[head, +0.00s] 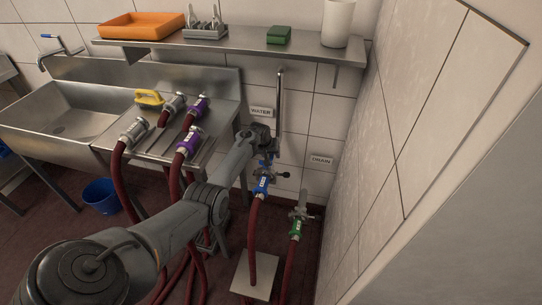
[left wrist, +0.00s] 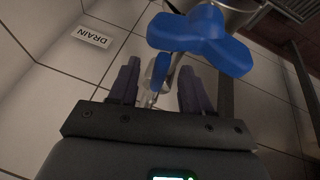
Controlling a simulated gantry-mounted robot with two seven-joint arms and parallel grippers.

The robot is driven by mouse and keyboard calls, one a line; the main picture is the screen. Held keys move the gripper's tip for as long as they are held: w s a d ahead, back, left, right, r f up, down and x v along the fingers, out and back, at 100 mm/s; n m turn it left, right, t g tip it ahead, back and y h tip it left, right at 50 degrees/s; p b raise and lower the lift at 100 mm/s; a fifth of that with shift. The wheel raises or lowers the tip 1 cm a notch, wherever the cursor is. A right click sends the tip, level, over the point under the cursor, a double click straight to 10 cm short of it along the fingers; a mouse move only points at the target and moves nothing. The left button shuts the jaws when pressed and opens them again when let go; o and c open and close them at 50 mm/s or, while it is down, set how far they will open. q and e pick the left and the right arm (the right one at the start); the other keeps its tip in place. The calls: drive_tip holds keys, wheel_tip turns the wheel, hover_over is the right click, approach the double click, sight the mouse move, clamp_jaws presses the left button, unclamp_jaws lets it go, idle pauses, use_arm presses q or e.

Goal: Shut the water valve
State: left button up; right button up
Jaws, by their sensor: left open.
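The water valve shows in the left wrist view as a blue lobed handle (left wrist: 200,40) just beyond my left gripper (left wrist: 156,82). Its two dark fingers stand apart, with a metal pipe and a narrow blue part showing between them. I cannot tell whether they touch. In the head view my left gripper (head: 265,148) is at the vertical pipe below the WATER label (head: 261,112). The blue of the valve (head: 266,162) shows just under it, mostly hidden by the gripper. A hose with a blue coupling (head: 262,185) hangs below. My right gripper is not in view.
A hose with a green coupling (head: 296,228) stands right of the water line, below the DRAIN label (head: 320,160). Hoses with purple and grey couplings lie on the steel counter (head: 222,88) at left. A shelf (head: 240,43) runs above; the tiled side wall is close on the right.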

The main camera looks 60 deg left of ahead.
use_arm(q)
clamp_jaws()
idle(0.5)
